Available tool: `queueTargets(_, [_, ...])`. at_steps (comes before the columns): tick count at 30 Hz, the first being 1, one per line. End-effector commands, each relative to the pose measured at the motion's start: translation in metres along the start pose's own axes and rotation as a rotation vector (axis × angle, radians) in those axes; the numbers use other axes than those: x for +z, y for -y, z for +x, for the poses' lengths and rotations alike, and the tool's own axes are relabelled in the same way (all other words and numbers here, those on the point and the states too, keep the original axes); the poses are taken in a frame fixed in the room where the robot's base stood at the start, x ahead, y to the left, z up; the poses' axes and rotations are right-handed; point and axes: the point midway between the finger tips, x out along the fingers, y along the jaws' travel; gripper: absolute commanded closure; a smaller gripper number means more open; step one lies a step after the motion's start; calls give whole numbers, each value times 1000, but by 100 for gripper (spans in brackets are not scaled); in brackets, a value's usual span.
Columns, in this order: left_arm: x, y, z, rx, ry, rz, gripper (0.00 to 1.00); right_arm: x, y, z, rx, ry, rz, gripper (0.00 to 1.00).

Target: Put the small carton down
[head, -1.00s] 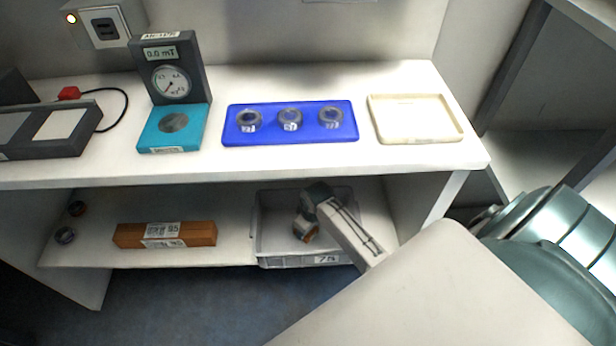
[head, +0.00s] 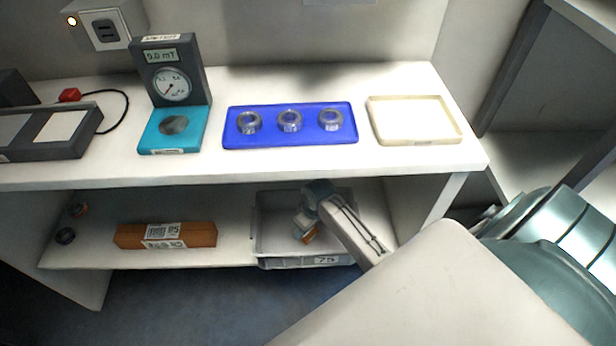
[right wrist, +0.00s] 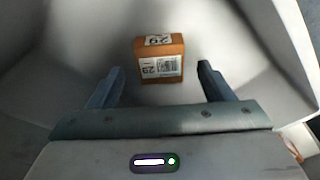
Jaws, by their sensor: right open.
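The small carton (right wrist: 160,62) is an orange-brown box with white labels reading 29. In the right wrist view it sits inside the grey bin, just beyond my right gripper (right wrist: 160,84), whose two fingers are apart. Between the fingertips there is a clear gap and the carton appears free of them. In the head view my right gripper (head: 306,220) reaches down into the grey bin (head: 290,262) on the lower shelf. Only a small orange part of the carton (head: 311,236) shows there, the rest hidden by the gripper. My left gripper is not in view.
A long orange-brown box (head: 165,236) lies on the lower shelf left of the bin. On the worktop are a blue tray (head: 290,142) with several rings, an empty cream tray (head: 415,138) and a gauge device (head: 172,84). The bin walls surround my right gripper closely.

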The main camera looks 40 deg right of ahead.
Motion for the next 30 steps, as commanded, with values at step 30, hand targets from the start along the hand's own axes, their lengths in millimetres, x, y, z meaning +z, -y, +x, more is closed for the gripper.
queueTargets(30, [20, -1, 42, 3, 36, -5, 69, 0, 0, -95, 0, 0, 0, 26])
